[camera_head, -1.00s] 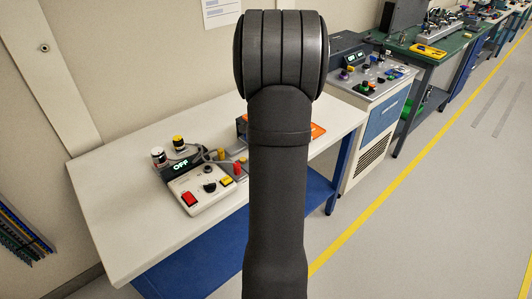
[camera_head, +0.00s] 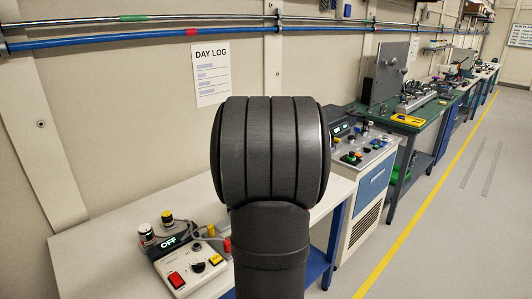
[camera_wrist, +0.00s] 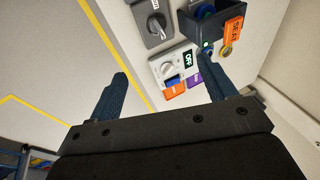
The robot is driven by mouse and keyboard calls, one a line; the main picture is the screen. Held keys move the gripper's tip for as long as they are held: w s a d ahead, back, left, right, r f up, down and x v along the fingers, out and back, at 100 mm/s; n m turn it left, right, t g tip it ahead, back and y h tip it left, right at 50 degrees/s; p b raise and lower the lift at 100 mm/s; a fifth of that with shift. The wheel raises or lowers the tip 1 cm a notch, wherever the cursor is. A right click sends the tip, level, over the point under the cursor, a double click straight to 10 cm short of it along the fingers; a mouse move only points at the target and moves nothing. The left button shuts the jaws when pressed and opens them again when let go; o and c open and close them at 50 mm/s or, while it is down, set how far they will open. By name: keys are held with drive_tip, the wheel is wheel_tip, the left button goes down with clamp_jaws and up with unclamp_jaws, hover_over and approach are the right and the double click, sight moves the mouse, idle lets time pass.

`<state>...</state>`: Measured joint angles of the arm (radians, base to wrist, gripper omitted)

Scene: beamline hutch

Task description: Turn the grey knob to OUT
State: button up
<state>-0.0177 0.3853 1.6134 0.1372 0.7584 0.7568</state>
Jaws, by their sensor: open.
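My gripper (camera_wrist: 164,68) is open in the wrist view, with two dark blue fingers set wide apart and nothing between them. Beyond the fingers is a white control box (camera_wrist: 159,79) with a pale grey-white knob (camera_wrist: 167,68) and a small display reading OFF (camera_wrist: 188,60). A grey box (camera_wrist: 139,17) with a grey rotary handle (camera_wrist: 155,26) stands above it in the picture. I cannot tell which of these is the named grey knob, and no OUT marking is readable. In the head view my arm blocks the middle, and the gripper is not visible.
In the head view, a control box (camera_head: 181,283) sits on a white bench (camera_head: 93,240). A knobbed console (camera_head: 362,146) stands right. The aisle floor is clear.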

drive_tip(key=shift+a, duration=0.1)
drive_tip(key=c, duration=0.3)
drive_tip(key=a+n+h, duration=0.1)
drive_tip(key=a, duration=0.1)
drive_tip(key=a+n+h, duration=0.1)
drive_tip(key=a+n, duration=0.1)
drive_tip(key=shift+a+f+g, duration=0.15)
drive_tip(key=shift+a+g, duration=0.1)
drive_tip(key=shift+g, duration=0.05)
drive_tip(key=c, duration=0.6)
drive_tip(key=shift+n+h, duration=0.5)
drive_tip(key=shift+h, duration=0.1)
drive_tip(key=x, duration=1.7)
drive_tip(key=shift+w+a, duration=0.35)
drive_tip(key=shift+c, duration=0.2)
clamp_jaws()
